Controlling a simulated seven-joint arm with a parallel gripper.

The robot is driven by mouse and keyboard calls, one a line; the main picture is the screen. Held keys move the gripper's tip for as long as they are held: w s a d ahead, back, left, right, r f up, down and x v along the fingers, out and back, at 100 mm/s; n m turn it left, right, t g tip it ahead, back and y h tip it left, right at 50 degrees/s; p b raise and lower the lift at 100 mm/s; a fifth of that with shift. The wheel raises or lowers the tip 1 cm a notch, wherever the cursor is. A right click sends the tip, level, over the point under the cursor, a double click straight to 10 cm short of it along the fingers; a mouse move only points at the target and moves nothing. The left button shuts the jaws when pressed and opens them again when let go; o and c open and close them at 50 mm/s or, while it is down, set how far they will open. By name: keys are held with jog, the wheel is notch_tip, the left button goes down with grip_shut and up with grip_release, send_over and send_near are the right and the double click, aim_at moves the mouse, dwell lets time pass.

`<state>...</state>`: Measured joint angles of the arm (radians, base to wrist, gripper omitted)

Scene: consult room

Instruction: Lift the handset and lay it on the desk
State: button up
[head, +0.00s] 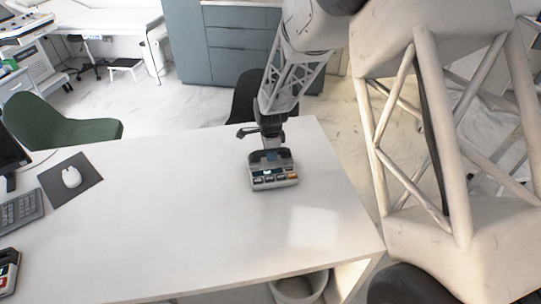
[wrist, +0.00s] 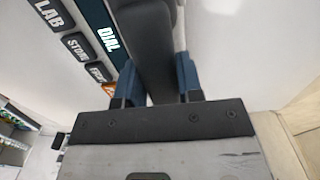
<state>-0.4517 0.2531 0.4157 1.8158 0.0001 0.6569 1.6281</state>
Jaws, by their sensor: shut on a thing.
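A desk phone base (head: 274,180) with a light body and a row of keys stands on the white desk (head: 190,225), right of its middle. In the wrist view its labelled keys (wrist: 78,45) and a "DIAL" strip show at the upper left. The dark handset (wrist: 150,40) runs between the two blue fingers of my gripper (wrist: 158,78), which is shut on it. In the head view my gripper (head: 271,153) points down at the back of the phone. The handset is at or just above the base; I cannot tell if they touch.
A mouse (head: 71,177) on a dark mat (head: 73,188), a keyboard (head: 20,212) and another keyed device (head: 8,272) are at the desk's left. The desk is bare left of and in front of the phone. A green chair (head: 65,127) stands behind.

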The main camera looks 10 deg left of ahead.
jog(key=shift+r, duration=0.75)
jog(key=shift+s+d+r, duration=0.1)
jog(key=shift+s+r, duration=0.1)
jog(key=shift+s, duration=0.1)
jog(key=s+d, duration=0.3)
jog(key=s, duration=0.4)
jog(key=s+d+r, duration=0.1)
jog(key=s+d, duration=0.2)
jog(key=s, duration=0.4)
jog(key=shift+d+r, duration=0.15)
jog(key=shift+d, duration=0.15)
jog(key=s, duration=0.2)
jog(key=s+d, duration=0.1)
jog(key=s, duration=0.2)
jog(key=shift+s+d, duration=0.3)
jog(key=shift+f, duration=3.4)
